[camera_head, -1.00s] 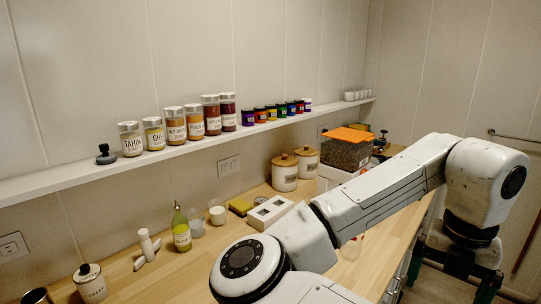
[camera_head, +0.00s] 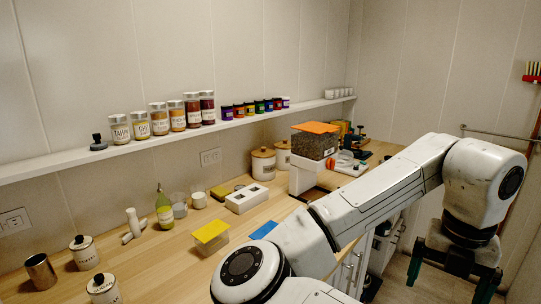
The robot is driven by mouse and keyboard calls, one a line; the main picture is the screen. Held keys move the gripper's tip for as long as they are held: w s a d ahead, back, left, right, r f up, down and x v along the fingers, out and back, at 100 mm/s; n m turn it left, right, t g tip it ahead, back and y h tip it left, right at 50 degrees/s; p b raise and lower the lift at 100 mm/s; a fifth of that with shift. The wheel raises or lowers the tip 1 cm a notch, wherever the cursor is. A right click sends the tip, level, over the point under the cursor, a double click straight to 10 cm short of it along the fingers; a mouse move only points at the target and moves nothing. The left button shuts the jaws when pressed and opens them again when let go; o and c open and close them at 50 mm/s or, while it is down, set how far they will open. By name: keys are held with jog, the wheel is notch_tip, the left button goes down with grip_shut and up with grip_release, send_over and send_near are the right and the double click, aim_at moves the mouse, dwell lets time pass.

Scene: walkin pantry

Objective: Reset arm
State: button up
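My arm reaches across the lower right of the view, bent down at its far end. My gripper (camera_head: 453,272) hangs below the wrist at the right, over the floor and clear of the counter. Its dark green fingers stand wide apart with nothing visible between them, and the lower tips are near the bottom edge of the picture.
The wooden counter (camera_head: 160,262) holds canisters, a green bottle (camera_head: 164,208), a yellow-lidded box (camera_head: 211,236) and an orange-lidded container (camera_head: 315,141) on a white stand. A wall shelf (camera_head: 60,168) carries jars. A rail (camera_head: 490,133) is on the right wall. Floor is free around my gripper.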

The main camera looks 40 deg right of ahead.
jog(key=w+d+f+n+h, duration=0.15)
jog(key=d+n+h, duration=0.25)
jog(key=n, duration=0.4)
jog(key=w+d+f+n+h, duration=0.1)
jog(key=w+d+n+h, duration=0.25)
jog(key=n, duration=0.55)
jog(key=w+a+f+n+t, duration=0.4)
jog(key=f+n, duration=0.6)
jog(key=n, duration=0.6)
jog(key=s+a+f+n+g+y, duration=0.1)
jog(key=s+a+f+n+y, duration=0.3)
jog(key=a+f+n, duration=0.5)
jog(key=s+a+f+n+g+y, duration=0.2)
jog(key=s+a+f+n, duration=0.3)
jog(key=a+f+n, duration=0.4)
jog(key=a+f+y, duration=0.1)
jog(key=a, duration=0.3)
jog(key=shift+s+a+f+y, duration=0.2)
jog(key=shift+s+y, duration=0.15)
